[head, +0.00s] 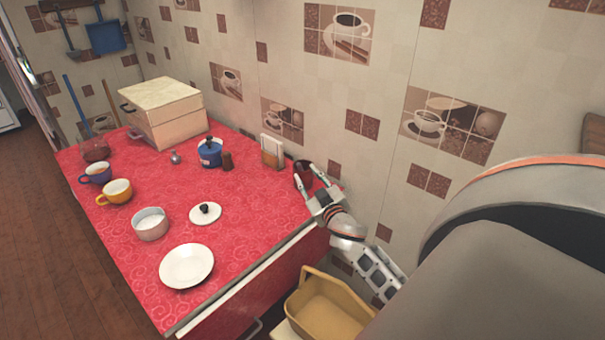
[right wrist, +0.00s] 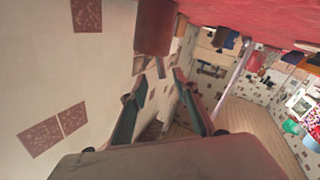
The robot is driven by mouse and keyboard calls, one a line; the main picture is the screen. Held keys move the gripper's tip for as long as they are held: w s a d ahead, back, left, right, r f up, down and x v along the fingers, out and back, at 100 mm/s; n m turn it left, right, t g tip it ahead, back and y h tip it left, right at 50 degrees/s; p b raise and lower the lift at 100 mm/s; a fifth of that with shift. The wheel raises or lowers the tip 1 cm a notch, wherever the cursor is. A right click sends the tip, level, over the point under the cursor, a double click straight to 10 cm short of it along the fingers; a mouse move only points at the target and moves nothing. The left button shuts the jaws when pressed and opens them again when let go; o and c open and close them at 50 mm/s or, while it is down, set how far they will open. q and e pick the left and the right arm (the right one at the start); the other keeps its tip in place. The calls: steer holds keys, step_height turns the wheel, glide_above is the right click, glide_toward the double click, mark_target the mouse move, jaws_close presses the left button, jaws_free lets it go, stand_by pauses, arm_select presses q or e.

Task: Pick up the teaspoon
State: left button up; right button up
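I cannot make out a teaspoon for certain in either view. A small silvery thing (head: 175,157) lies on the red counter (head: 245,215) in front of the box, too small to identify. My right gripper (head: 308,177) is over the counter's back right corner, beside a dark brown container (head: 302,167). In the right wrist view its two fingers (right wrist: 159,78) are spread with nothing between them. The brown container (right wrist: 155,27) shows beyond the fingertips there, apart from them. My left gripper is not in view.
A cream box (head: 160,105) is at the back. A yellow basin (head: 325,305) is below my right arm.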

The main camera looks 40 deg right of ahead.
mark_target(300, 167)
steer(key=x, duration=0.6)
steer(key=shift+w+a+r, duration=0.1)
steer(key=shift+w, duration=0.05)
jaws_close()
